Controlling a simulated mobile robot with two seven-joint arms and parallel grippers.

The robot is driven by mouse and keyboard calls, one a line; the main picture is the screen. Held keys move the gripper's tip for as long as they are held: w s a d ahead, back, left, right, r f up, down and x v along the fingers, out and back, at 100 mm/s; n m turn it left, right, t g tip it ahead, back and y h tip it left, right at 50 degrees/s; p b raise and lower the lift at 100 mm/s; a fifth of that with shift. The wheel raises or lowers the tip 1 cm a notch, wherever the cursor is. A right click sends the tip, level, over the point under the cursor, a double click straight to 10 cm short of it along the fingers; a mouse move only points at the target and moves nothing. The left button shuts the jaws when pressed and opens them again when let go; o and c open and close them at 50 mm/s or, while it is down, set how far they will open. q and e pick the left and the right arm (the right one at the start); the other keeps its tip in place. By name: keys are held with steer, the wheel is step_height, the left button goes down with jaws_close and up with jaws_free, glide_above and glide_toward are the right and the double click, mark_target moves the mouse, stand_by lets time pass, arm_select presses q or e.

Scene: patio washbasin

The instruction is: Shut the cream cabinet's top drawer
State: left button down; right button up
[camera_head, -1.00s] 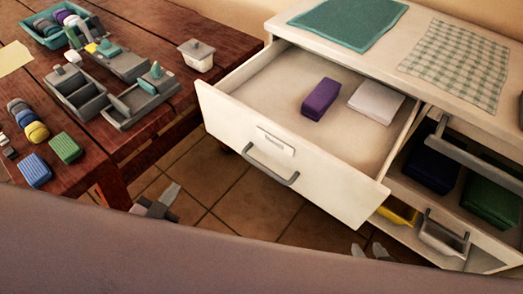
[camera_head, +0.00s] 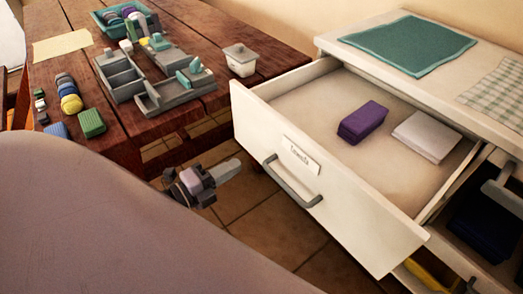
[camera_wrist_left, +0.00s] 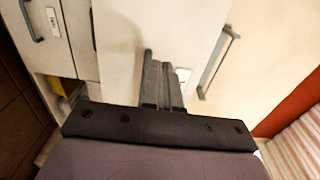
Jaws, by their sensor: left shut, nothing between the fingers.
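The cream cabinet (camera_head: 340,52) stands at the right, and its top drawer (camera_head: 335,190) is pulled well out. The drawer front has a grey bar handle (camera_head: 290,183) and a small label. A purple block (camera_head: 362,122) and a white folded cloth (camera_head: 427,137) lie inside. My left gripper (camera_head: 232,168) is shut and empty, left of the drawer front and apart from it. In the left wrist view its fingers (camera_wrist_left: 162,82) lie together before pale cabinet panels with handles; which panel is which I cannot tell.
A teal mat (camera_head: 408,43) and a checked cloth (camera_head: 497,92) lie on the cabinet. Tiled floor shows between table and drawer.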

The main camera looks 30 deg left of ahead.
mark_target(271, 146)
arm_select(q)
steer(key=x, duration=0.9)
arm_select(e)
steer(key=shift+r, duration=0.15)
